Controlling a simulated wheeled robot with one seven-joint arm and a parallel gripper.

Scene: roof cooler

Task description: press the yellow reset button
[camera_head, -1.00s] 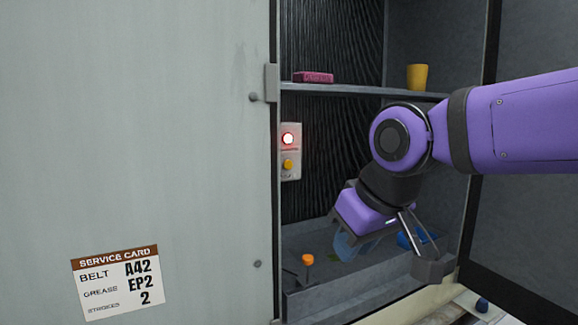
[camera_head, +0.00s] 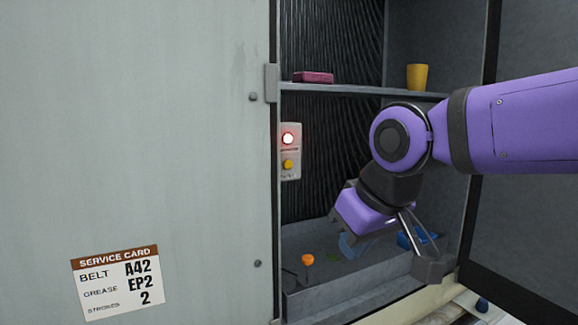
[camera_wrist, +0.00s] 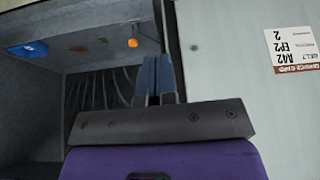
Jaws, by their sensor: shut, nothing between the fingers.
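The yellow reset button (camera_head: 288,164) is on a narrow pale panel (camera_head: 296,174) at the left inside edge of the open cabinet. A red lamp (camera_head: 288,139) glows above it. My gripper (camera_head: 345,246) is inside the cabinet, low and to the right of the button, apart from it, above the cabinet floor. In the wrist view, my gripper's blue fingers (camera_wrist: 156,58) are together with nothing between them. I cannot make out the button in the wrist view.
A shelf (camera_head: 350,89) holds a pink block (camera_head: 313,77) and a yellow cup (camera_head: 417,77). An orange-topped knob (camera_head: 308,260), a green scrap (camera_head: 333,254) and a blue item (camera_head: 412,239) are low in the cabinet. A grey door panel (camera_head: 140,150) with a service card (camera_head: 117,282) borders the left.

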